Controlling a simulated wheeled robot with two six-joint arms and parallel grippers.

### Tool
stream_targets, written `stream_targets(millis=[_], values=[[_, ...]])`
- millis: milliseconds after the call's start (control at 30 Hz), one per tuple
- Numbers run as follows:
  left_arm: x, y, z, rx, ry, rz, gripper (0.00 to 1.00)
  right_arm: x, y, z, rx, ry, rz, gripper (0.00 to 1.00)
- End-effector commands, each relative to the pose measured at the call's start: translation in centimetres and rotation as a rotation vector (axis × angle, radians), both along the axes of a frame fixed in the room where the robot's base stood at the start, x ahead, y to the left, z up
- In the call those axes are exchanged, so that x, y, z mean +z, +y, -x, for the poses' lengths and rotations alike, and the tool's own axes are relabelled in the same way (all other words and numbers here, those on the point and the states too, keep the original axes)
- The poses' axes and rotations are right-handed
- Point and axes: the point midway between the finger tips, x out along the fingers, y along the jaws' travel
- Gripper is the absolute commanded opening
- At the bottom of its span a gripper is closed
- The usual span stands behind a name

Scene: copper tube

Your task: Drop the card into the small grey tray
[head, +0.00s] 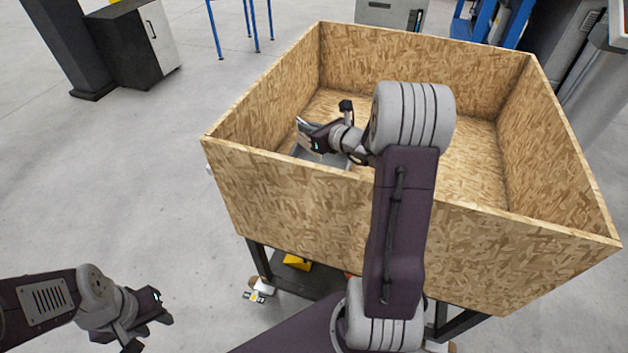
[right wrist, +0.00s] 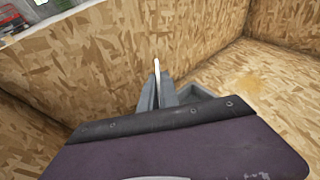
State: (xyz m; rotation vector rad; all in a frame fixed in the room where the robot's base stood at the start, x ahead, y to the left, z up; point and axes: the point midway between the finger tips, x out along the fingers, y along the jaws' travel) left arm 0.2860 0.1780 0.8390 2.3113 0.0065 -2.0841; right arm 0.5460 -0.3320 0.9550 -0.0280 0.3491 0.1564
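The card is a thin white sliver (right wrist: 157,68) seen edge-on between my right gripper's fingers in the right wrist view. My right gripper (head: 301,128) is inside the wooden box near its front left wall, and its fingers (right wrist: 158,95) are shut on the card. The small grey tray (head: 335,160) lies on the box floor under the gripper, partly hidden by the gripper and the front wall. In the right wrist view the tray (right wrist: 205,78) shows just right of the fingers. My left gripper (head: 153,331) is open and empty over the floor, outside the box.
The large wooden box (head: 290,195) stands on dark legs, and its walls rise around my right gripper. Small white and yellow items (head: 257,292) and a yellow object (head: 297,263) are low beneath it. The floor to the left is clear up to a dark cabinet (head: 125,45).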

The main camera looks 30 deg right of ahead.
Motion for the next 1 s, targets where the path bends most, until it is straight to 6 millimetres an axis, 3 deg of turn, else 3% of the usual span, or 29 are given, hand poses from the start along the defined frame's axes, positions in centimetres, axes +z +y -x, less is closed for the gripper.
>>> stream_targets(millis=[433,733,833,1000], values=[[-3.8,0.0,0.0,0.0,0.0,0.0,0.36,-5.5,0.0,0.0,-0.001,0.001,-0.002,0.0],[-3.8,0.0,0.0,0.0,0.0,0.0,0.36,-5.9,0.0,0.0,0.0,0.0,0.0,0.0],[-3.8,0.0,0.0,0.0,0.0,0.0,0.36,-5.9,0.0,0.0,0.0,0.0,0.0,0.27],[-3.8,0.0,0.0,0.0,0.0,0.0,0.36,-5.9,0.0,0.0,0.0,0.0,0.0,0.3]])
